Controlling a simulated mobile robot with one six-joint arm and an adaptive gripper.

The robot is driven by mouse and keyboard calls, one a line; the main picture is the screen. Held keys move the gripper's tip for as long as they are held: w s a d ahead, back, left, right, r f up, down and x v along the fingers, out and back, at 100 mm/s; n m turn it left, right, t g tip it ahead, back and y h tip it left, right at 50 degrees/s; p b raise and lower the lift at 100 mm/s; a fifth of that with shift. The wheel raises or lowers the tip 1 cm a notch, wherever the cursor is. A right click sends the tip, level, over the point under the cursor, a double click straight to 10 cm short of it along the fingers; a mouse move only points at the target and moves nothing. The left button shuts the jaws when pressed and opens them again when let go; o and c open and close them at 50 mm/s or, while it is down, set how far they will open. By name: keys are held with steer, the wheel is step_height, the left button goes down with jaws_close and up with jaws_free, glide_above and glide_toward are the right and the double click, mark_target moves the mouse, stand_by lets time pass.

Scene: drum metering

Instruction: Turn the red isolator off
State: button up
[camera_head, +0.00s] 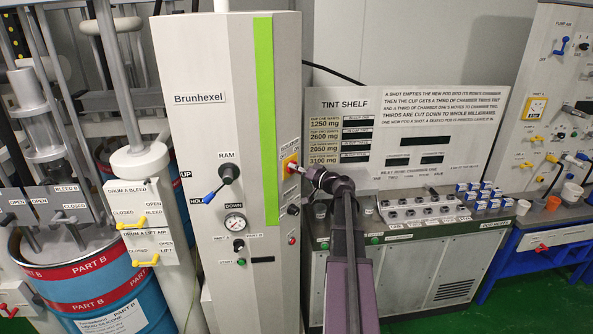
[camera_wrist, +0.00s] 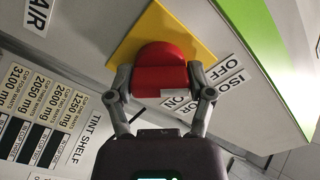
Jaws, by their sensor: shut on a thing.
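The red isolator (camera_wrist: 160,68) is a rounded red knob on a yellow plate (camera_wrist: 191,38), on the side face of the white Brunhexel cabinet. The isolator's yellow plate also shows in the head view (camera_head: 285,160), with the knob partly hidden by my gripper. My gripper (camera_wrist: 160,82) is shut on the red knob, one finger on each side of it. ISOLATOR, OFF and ON labels sit beside the plate in the wrist view; the ON label is partly covered by a finger. I cannot tell which position the knob points to.
The Brunhexel cabinet (camera_head: 210,60) has a RAM lever (camera_head: 228,174) and a gauge (camera_head: 235,223) on its front. The tint shelf panel (camera_head: 400,130) stands to the right, with pods and cups on the bench below. Blue drums (camera_head: 110,285) stand at the left.

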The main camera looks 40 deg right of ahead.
stand_by(0.3)
steer(key=o, duration=1.1)
steer(key=shift+w, duration=0.1)
steer(key=v, duration=1.2)
